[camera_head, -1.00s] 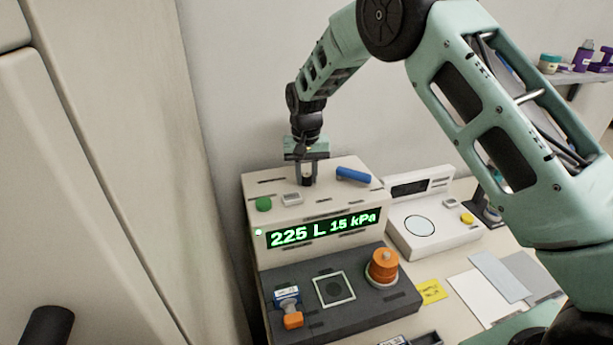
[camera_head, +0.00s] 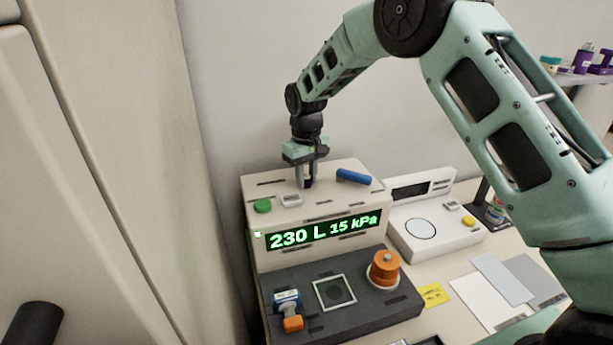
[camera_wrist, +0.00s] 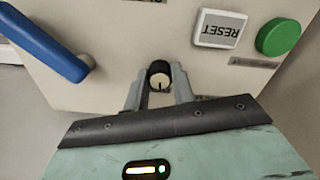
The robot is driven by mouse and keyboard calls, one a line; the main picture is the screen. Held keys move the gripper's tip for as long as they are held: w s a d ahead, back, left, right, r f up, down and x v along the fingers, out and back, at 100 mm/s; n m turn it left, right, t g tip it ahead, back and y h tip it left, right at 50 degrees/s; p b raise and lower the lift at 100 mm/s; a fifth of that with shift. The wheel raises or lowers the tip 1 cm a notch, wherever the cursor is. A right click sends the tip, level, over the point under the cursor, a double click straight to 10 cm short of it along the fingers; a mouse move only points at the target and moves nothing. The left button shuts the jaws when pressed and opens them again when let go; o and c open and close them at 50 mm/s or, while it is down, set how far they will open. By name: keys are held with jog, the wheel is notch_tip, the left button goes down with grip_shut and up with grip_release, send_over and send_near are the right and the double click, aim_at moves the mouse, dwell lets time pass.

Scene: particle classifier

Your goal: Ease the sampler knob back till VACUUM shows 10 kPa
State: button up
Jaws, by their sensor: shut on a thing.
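The sampler knob (camera_wrist: 159,76) is a small black knob with a pale face and a dark pointer line, on top of the cream sampler unit (camera_head: 262,190). My gripper (camera_wrist: 160,98) is shut on it from above, one finger on each side; in the head view my gripper (camera_head: 307,180) mostly hides the knob. The green display (camera_head: 323,230) on the unit's front reads 230 L and 15 kPa.
Beside the knob are a RESET button (camera_wrist: 219,28), a green button (camera_wrist: 278,37) and a blue lever (camera_wrist: 45,43). An orange part (camera_head: 384,265) stands on the dark lower deck (camera_head: 350,306). A white scale-like device (camera_head: 432,238) sits to the right.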

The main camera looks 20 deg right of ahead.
aim_at(306, 177)
jog(key=shift+w+r, duration=0.1)
jog(key=o, duration=1)
notch_tip(306, 177, up, 17)
jog(key=b, duration=0.3)
jog(key=shift+r, duration=0.2)
jog(key=s+a+f+n, duration=0.2)
jog(key=s+a, duration=0.6)
jog(key=s, duration=0.5)
jog(key=s+f, duration=0.3)
jog(key=s, duration=0.6)
jog(key=s+d+f+n, duration=0.1)
jog(key=s+f, duration=0.1)
jog(key=s, duration=0.8)
jog(key=s+f+n, duration=0.1)
jog(key=s+f, duration=0.2)
jog(key=s, duration=0.6)
jog(key=shift+s+d+f+y, duration=0.2)
jog(key=shift+d+f+y, duration=0.1)
jog(key=shift+d, duration=0.1)
